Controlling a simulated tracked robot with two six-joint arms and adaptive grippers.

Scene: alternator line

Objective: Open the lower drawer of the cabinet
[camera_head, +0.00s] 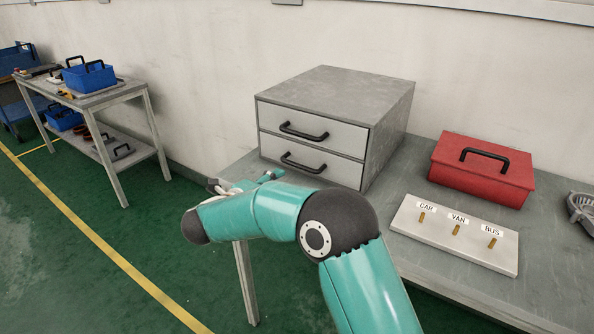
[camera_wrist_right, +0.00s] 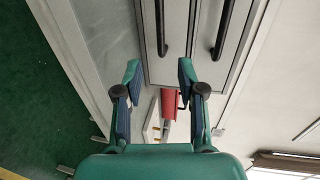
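A grey cabinet (camera_head: 385,135) with two closed drawers stands on the grey workbench. The lower drawer (camera_head: 342,171) has a black bar handle (camera_head: 303,164), and the upper drawer (camera_head: 340,136) has a similar one. My right gripper (camera_head: 270,177) is in front of the cabinet's lower left, mostly hidden behind my teal arm. In the right wrist view my right gripper (camera_wrist_right: 158,78) is open and empty. The lower handle (camera_wrist_right: 161,28) is ahead, between the lines of its fingers and apart from them. The upper handle (camera_wrist_right: 222,30) lies to the right. My left gripper is out of view.
A red toolbox (camera_head: 480,171) and a white board labelled CAR, VAN, BUS (camera_head: 450,236) with small pegs are right of the cabinet. A grey basket-like part (camera_head: 582,212) is at the right edge. A side table (camera_head: 115,95) with blue totes stands far left. Green floor between is clear.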

